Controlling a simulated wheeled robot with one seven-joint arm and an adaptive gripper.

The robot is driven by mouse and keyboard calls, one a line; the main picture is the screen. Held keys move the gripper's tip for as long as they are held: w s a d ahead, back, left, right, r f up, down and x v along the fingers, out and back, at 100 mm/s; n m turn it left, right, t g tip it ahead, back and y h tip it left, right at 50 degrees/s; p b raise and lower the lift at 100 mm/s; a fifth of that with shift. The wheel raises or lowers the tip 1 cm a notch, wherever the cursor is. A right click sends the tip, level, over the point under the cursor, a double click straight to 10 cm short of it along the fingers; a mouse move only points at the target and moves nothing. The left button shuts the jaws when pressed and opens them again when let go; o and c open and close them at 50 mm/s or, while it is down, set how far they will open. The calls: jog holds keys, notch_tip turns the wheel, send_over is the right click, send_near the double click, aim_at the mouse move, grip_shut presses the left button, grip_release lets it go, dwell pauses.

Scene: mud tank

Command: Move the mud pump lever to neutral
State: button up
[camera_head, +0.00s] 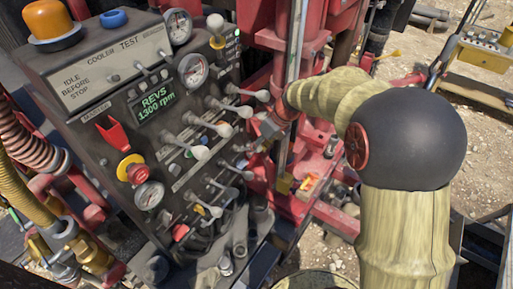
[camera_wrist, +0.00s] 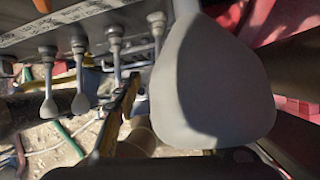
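A dark control panel (camera_head: 105,75) carries several grey levers with rounded paddle ends in the head view. I cannot read which lever is marked mud pump. My gripper (camera_head: 262,138) is at the panel's right edge, by the lever ends (camera_head: 223,130), small and partly hidden by my sleeved arm. In the wrist view a large grey lever paddle (camera_wrist: 210,85) fills the middle, very close to the camera. One dark and yellow finger shows left of it; the paddle hides much of the other side. I cannot tell whether the gripper touches the paddle.
Other levers (camera_wrist: 80,75) hang in a row at left in the wrist view. Gauges (camera_head: 193,70), a red handle (camera_head: 113,133) and an orange beacon (camera_head: 50,20) are on the panel. A red machine frame (camera_head: 318,120) stands close behind my gripper.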

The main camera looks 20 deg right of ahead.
jog(key=shift+w+a+f, duration=0.15)
jog(key=shift+a+f, duration=0.05)
jog(key=shift+f, duration=0.3)
jog(key=shift+c, duration=0.2)
grip_shut()
dwell(0.5)
